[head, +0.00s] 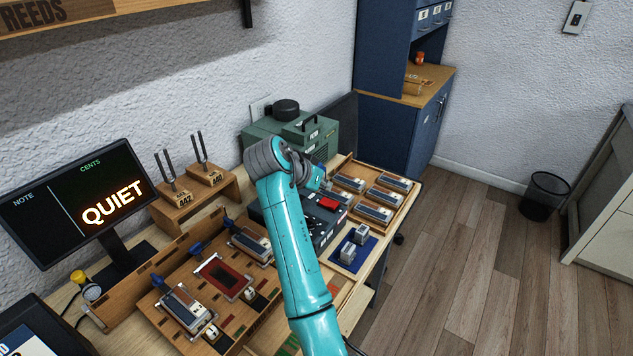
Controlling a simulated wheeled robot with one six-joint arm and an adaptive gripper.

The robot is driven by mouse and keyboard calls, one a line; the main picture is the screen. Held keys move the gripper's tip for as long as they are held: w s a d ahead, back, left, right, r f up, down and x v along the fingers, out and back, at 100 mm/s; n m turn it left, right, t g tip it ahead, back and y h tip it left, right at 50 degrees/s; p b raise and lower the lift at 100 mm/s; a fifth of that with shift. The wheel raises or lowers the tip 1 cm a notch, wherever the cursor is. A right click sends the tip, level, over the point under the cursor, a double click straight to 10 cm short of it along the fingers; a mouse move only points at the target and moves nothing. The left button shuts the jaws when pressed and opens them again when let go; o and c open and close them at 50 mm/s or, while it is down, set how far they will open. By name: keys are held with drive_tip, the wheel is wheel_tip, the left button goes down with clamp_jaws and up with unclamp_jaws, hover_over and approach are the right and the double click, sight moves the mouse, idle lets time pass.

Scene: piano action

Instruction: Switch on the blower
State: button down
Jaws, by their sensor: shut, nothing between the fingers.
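A green box-shaped machine (317,133) stands against the wall behind my arm, with a handle and a round black part on top; it looks like the blower. A dark unit (322,228) with a red switch (329,204) on its top sits in front of it. I cannot tell the switch's position. My gripper (328,188) is small in view, shut and empty, just behind and above the red switch. I cannot tell whether it touches anything. My arm hides part of the green machine and of the dark unit.
A wooden tray (408,206) of several metal reed parts lies right of the dark unit. A blue mat (340,262) with small metal blocks lies in front. Tuning forks (199,147) and a monitor (85,205) reading QUIET stand left. Floor is free at right.

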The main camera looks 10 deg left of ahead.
sight(336, 203)
drive_tip(key=x, duration=0.3)
drive_tip(key=shift+w+d+f, duration=0.1)
drive_tip(key=shift+f, duration=0.05)
wheel_tip(336, 203, down, 3)
drive_tip(key=shift+d+f, duration=0.1)
drive_tip(key=shift+d, duration=0.1)
drive_tip(key=shift+f, duration=0.45)
drive_tip(key=shift+d+f, duration=0.2)
drive_tip(key=shift+f, duration=0.1)
drive_tip(key=shift+a+r, duration=0.1)
drive_tip(key=shift+a, duration=0.05)
